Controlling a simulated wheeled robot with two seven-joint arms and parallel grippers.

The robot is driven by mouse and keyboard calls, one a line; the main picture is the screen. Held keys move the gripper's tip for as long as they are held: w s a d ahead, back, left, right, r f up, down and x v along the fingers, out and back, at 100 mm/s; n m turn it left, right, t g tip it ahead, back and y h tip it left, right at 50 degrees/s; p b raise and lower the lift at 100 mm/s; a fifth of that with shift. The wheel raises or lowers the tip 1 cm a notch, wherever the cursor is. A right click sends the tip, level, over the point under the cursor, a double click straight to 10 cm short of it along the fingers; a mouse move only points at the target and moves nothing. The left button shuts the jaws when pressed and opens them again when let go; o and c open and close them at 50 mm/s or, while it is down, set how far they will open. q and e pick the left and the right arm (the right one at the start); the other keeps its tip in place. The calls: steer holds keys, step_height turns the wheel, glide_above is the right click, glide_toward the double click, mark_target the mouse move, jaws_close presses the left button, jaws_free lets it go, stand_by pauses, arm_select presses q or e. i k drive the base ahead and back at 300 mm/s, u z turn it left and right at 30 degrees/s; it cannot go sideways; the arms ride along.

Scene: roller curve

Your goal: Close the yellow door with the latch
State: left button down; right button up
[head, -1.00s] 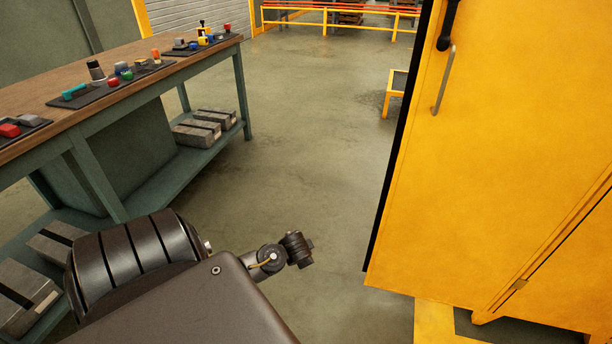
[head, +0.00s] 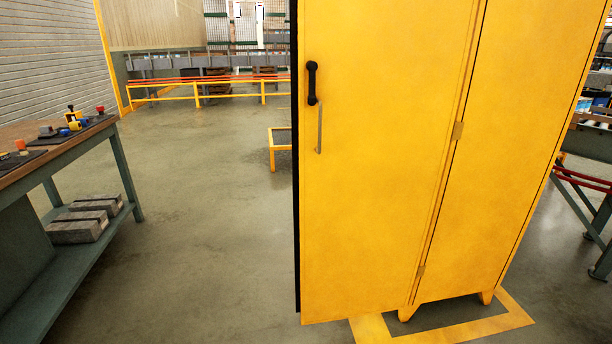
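The yellow door (head: 385,170) stands in the middle right of the head view. It hangs on hinges (head: 457,131) along its right side and appears swung out from the yellow cabinet (head: 505,140), whose side panel shows to the right. A black latch handle (head: 312,83) sits upright near the door's free left edge, with a thin grey bar handle (head: 320,128) just below it. A dark strip runs down that free edge. The inside of the cabinet is hidden. Neither of my grippers is in view.
A workbench (head: 60,152) with small parts on top and grey blocks (head: 80,225) on its shelf stands at the left. Open floor (head: 200,230) lies between bench and door. A yellow rail (head: 230,90) is at the back. Yellow floor marking (head: 480,328) surrounds the cabinet's feet.

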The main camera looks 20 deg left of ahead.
mark_target(369, 157)
steer(key=z, duration=0.85)
steer(key=i, duration=0.7)
steer(key=u, duration=0.75)
